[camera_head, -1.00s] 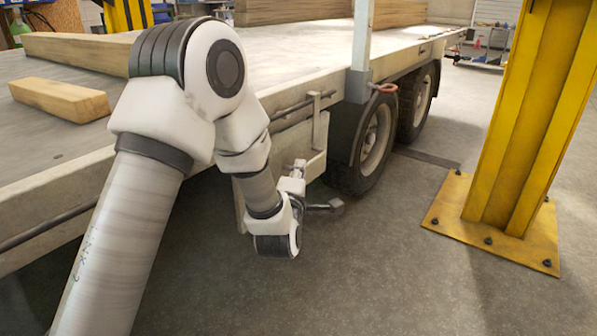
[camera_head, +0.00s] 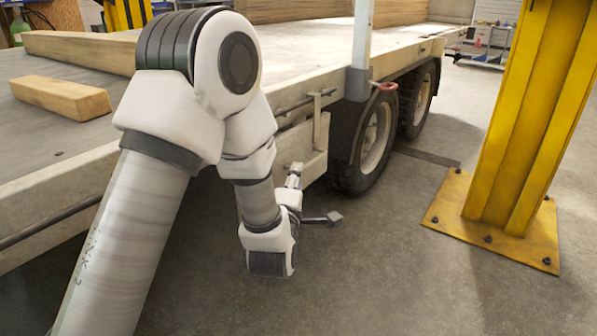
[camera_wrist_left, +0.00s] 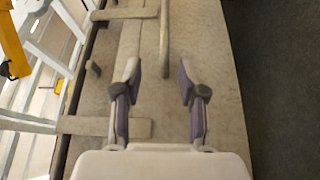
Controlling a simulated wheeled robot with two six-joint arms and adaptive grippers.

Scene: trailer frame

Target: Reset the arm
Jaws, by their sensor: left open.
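My left arm comes in from the left of the head view and bends down beside the trailer's side edge. Its left gripper (camera_head: 314,204) is low in front of the trailer side, near the wheels, partly hidden by my own wrist. In the left wrist view the gripper (camera_wrist_left: 160,76) shows both dark-padded fingers spread apart with nothing between them. The trailer bed (camera_wrist_left: 215,115) lies behind the fingers in that view, with a gap I cannot measure. My right gripper is not in view.
The trailer (camera_head: 310,65) carries a short wooden block (camera_head: 62,97) and a longer beam (camera_head: 80,50). Dark wheels (camera_head: 372,145) stand beneath it. A yellow post (camera_head: 525,110) is bolted to the floor at right. The floor (camera_head: 400,260) between post and arm is clear.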

